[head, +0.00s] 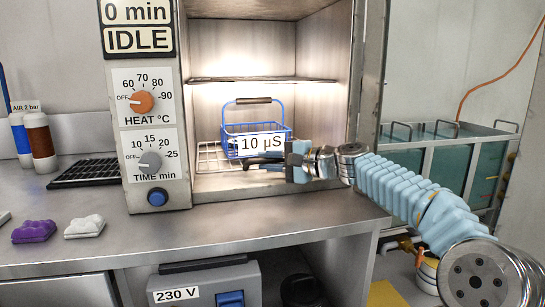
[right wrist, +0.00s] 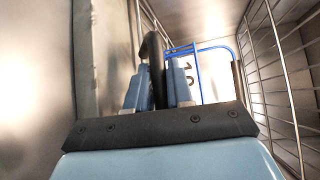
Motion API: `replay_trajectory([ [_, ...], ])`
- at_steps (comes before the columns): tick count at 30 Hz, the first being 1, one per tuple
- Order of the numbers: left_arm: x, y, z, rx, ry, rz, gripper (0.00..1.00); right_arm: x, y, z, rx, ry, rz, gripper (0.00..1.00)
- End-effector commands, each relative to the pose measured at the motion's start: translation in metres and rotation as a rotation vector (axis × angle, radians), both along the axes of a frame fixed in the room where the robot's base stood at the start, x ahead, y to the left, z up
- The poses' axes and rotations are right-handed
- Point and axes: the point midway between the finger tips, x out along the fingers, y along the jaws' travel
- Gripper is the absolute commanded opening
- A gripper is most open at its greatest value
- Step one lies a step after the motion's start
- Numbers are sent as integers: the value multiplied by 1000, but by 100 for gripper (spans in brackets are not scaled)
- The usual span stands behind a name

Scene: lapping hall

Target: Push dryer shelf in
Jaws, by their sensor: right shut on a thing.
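The dryer shelf (head: 208,158) is a pale wire rack low inside the lit dryer chamber. It also shows edge-on at the right of the right wrist view (right wrist: 283,75). A blue basket (head: 228,140) with a dark handle and a "10 µS" label stands on it. My right gripper (head: 264,162) is at the front of the shelf, before the basket. In the right wrist view its fingers (right wrist: 156,80) are shut on a dark handle (right wrist: 151,47), seemingly the shelf's. The gripper partly hides the shelf's front. My left gripper is not in view.
A fixed upper shelf (head: 265,79) spans the chamber above the basket. The open door (head: 368,70) stands at the right, close to my right arm. The control panel (head: 149,110) is at the left. The steel counter (head: 250,232) in front is clear.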

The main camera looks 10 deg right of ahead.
Motion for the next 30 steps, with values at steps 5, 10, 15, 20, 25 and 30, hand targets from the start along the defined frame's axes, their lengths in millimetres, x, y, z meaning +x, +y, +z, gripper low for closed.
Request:
replay_trajectory([
  [5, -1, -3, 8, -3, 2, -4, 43, 11, 0, 0, -2, 1, -1, 0],
  [10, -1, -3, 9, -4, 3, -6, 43, 14, 0, 0, -1, 0, -3, 0],
  [15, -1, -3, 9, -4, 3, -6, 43, 14, -1, 0, 1, -2, -6, 0],
  [20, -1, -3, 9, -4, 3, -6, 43, 14, -1, 1, 2, -3, -7, 31],
  [25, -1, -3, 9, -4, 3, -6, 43, 13, -1, 1, 1, -1, -4, 41],
  [30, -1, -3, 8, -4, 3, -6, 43, 12, -1, 0, 0, -1, -2, 41],
])
